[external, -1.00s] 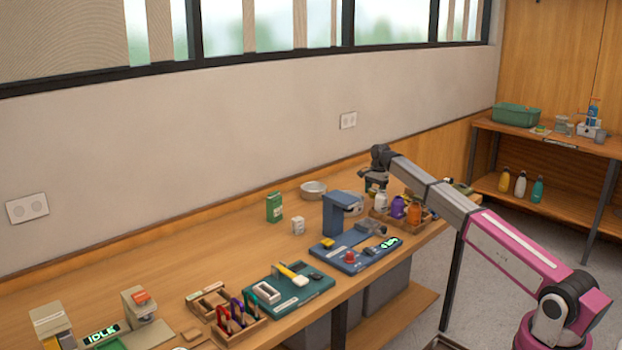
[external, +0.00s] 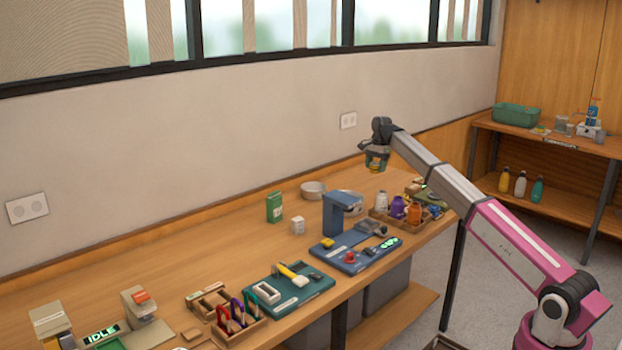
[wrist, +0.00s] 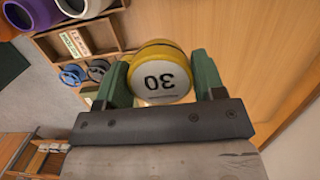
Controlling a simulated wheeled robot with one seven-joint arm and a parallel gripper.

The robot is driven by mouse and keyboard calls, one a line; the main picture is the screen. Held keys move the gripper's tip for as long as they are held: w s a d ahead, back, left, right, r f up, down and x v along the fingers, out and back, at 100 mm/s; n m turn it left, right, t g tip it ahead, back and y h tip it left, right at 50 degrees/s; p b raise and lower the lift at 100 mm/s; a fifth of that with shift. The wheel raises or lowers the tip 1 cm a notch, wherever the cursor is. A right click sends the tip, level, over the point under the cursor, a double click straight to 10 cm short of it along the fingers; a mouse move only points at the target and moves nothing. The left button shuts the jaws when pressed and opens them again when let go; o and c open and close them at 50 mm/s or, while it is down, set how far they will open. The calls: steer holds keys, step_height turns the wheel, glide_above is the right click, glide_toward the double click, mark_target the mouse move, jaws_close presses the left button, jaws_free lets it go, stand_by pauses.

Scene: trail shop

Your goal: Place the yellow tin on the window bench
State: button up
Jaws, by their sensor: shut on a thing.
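The yellow tin (wrist: 158,75) is round, with a white face marked "30" that reads upside down in the wrist view. My gripper (wrist: 160,85) is shut on it, with one green finger on each side. In the external view my gripper (external: 376,160) is held above the far right part of the long wooden bench (external: 240,240), and the yellow of the tin shows small between the fingers. I cannot tell from the frames which surface is the window bench; the long bench runs along the wall under the windows.
A wooden crate (external: 382,217) with white, purple and orange bottles stands below my gripper. Bare bench lies along the wall. A shelf unit (external: 550,140) stands at the far right.

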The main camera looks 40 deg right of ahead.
steer(key=w+a+n, duration=0.2)
steer(key=a+n, duration=0.3)
steer(key=a, duration=4.9)
steer(key=s+a+n, duration=0.1)
steer(key=s+a, duration=0.8)
steer(key=a, duration=0.6)
steer(key=s+a+n+g, duration=0.1)
steer(key=s+a+n, duration=0.1)
steer(key=s+a, duration=1)
steer(key=s+a+n, duration=0.1)
steer(key=s+a, duration=0.5)
steer(key=a, duration=1.3)
steer(key=shift+h, duration=0.3)
steer(key=shift+s+f, duration=0.15)
steer(key=shift+f, duration=7)
steer(key=shift+f, duration=0.2)
steer(key=o, duration=1.1)
steer(key=shift+c, duration=0.2)
